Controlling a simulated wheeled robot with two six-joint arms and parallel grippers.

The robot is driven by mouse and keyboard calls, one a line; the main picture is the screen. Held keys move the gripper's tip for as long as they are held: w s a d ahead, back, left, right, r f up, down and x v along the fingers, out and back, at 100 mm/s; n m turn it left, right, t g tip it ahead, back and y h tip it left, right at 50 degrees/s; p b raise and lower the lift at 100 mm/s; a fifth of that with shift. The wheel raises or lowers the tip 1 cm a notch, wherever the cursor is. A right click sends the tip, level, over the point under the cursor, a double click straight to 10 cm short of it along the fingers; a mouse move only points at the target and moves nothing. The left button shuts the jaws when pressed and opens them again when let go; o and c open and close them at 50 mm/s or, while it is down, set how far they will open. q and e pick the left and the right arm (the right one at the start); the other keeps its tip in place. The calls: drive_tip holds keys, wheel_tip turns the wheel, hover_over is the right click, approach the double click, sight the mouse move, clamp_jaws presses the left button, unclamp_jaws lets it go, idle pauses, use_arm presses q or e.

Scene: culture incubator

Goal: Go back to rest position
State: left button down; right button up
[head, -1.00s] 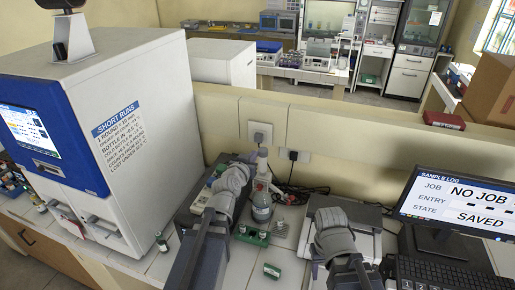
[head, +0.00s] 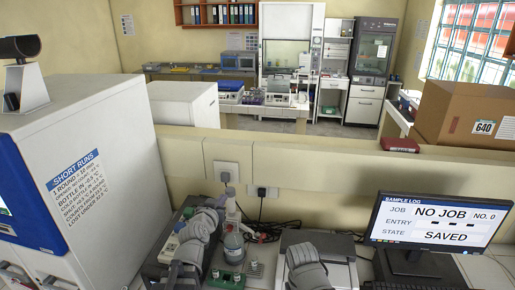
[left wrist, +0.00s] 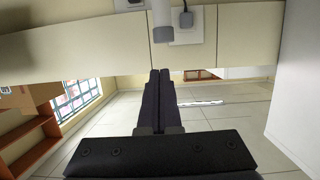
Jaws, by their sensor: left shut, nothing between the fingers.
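My left gripper (left wrist: 160,78) is shut and empty in the left wrist view, its two dark fingers side by side, pointing toward the low cream wall. My right arm's grey end shows at the bottom of the head view, in front of a flat grey device (head: 322,249). Its fingers cannot be made out. Neither arm appears to carry anything.
A white and blue machine (head: 92,150) with a "SHORT RUNS" sign stands at left. A monitor (head: 432,228) reading "NO JOB" and "SAVED" stands at right. The low wall (head: 330,172) closes the bench's back. Green blocks (head: 228,277) lie near the bottle.

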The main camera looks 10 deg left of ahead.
use_arm(q)
drive_tip(key=s+d+f+m+g+h+b, duration=0.15)
drive_tip(key=s+d+f+g+b, duration=0.3)
drive_tip(key=d+f, duration=0.45)
drive_tip(key=s+d+f+m+g+h+b, duration=0.15)
drive_tip(key=s+d+f+g+b, duration=0.35)
drive_tip(key=f, duration=0.6)
drive_tip(key=s+d+f+g+y+b, duration=0.1)
drive_tip(key=s+f+g+y, duration=0.1)
drive_tip(key=s, duration=0.5)
drive_tip(key=s+f+g+y+b, duration=0.2)
drive_tip(key=s+f+g+y, duration=0.1)
drive_tip(key=s+f, duration=0.4)
drive_tip(key=shift+s+d+g, duration=0.35)
drive_tip(key=shift+s+g, duration=0.1)
drive_tip(key=shift+s, duration=0.1)
drive_tip(key=shift+w+r, duration=0.1)
